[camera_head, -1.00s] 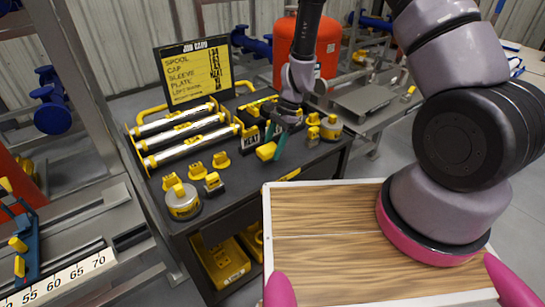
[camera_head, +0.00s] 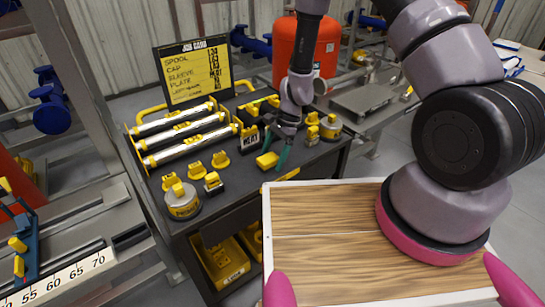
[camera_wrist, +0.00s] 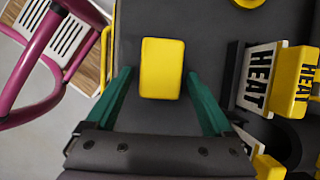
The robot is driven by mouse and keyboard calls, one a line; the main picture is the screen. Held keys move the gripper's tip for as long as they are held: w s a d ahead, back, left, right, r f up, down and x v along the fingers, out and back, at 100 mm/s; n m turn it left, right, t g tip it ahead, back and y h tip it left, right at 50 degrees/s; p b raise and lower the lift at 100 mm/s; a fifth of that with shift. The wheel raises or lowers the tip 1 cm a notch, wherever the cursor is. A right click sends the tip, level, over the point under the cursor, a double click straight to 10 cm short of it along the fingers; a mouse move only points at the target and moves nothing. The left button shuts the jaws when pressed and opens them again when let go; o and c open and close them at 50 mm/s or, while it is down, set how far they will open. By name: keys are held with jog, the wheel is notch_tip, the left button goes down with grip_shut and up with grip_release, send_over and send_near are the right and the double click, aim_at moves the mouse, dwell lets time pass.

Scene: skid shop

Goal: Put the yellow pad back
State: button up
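The yellow pad (camera_head: 267,160) is a small rounded block on the dark top of the tool cart (camera_head: 240,172), near the cart's front edge. In the wrist view the pad (camera_wrist: 162,68) lies between and slightly past my fingertips, with a gap on each side. My gripper (camera_head: 277,152) has teal fingers and points down over the cart. In the wrist view the fingers of my gripper (camera_wrist: 159,76) are spread apart and hold nothing. The pad's underside is hidden.
A HEAT block (camera_head: 250,138) stands just behind the pad and shows right of my fingers in the wrist view (camera_wrist: 260,80). Silver tubes (camera_head: 185,138) lie in a yellow rack. Yellow-topped pieces (camera_head: 221,161) stand left. A job card (camera_head: 194,73) stands behind.

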jog(key=shift+r, duration=0.1)
jog(key=d+r+n+t, duration=0.1)
jog(key=d+r, duration=0.3)
jog(key=r, duration=0.7)
jog(key=w+d+r+n+t, duration=0.1)
jog(key=d+r+t, duration=0.15)
jog(key=r, duration=0.95)
jog(key=d+r+n+t, duration=0.1)
jog(key=d+r, duration=0.4)
jog(key=r, duration=0.6)
jog(key=s+d+r+n+t+h, duration=0.1)
jog(key=s+d+r+n+t, duration=0.1)
jog(key=s+d+r, duration=0.3)
jog(key=s+d+r+n+t, duration=0.2)
jog(key=s+d+r, duration=0.3)
jog(key=s+r, duration=0.4)
jog(key=shift+s+r+t+h, duration=0.15)
jog(key=shift+r+t+h, duration=0.25)
jog(key=shift+r+t, duration=0.25)
